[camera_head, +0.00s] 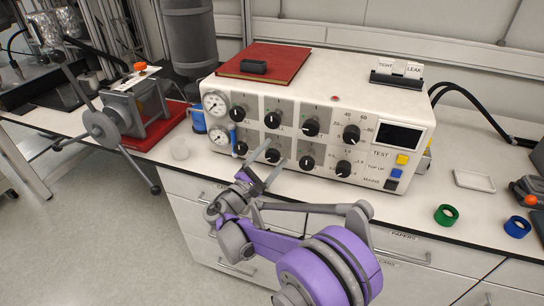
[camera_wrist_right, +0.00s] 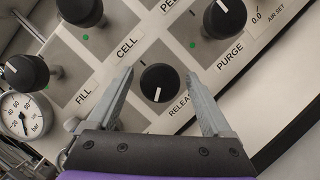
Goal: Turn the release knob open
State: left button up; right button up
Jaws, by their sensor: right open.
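The release knob (camera_wrist_right: 160,83) is black and round with a white pointer line towards the bottom of the wrist view. The label RELEASE (camera_wrist_right: 182,104) is partly covered by a finger. In the head view this knob (camera_head: 272,155) is second from the left in the panel's lower row. My right gripper (camera_wrist_right: 160,77) is open, with one finger on each side of the knob and a visible gap on both sides. It also shows in the head view (camera_head: 268,157), reaching the panel from the front. My left gripper is not in view.
Nearby are the FILL knob (camera_wrist_right: 27,72), CELL knob (camera_wrist_right: 80,10), PURGE knob (camera_wrist_right: 224,18) and a gauge (camera_wrist_right: 22,115). A red book (camera_head: 270,58) lies on the white console (camera_head: 335,70). A green ring (camera_head: 446,215) and blue ring (camera_head: 517,227) lie on the bench.

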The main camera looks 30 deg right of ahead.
jog(key=v, duration=1)
jog(key=shift+a, duration=0.4)
jog(key=shift+s, duration=0.15)
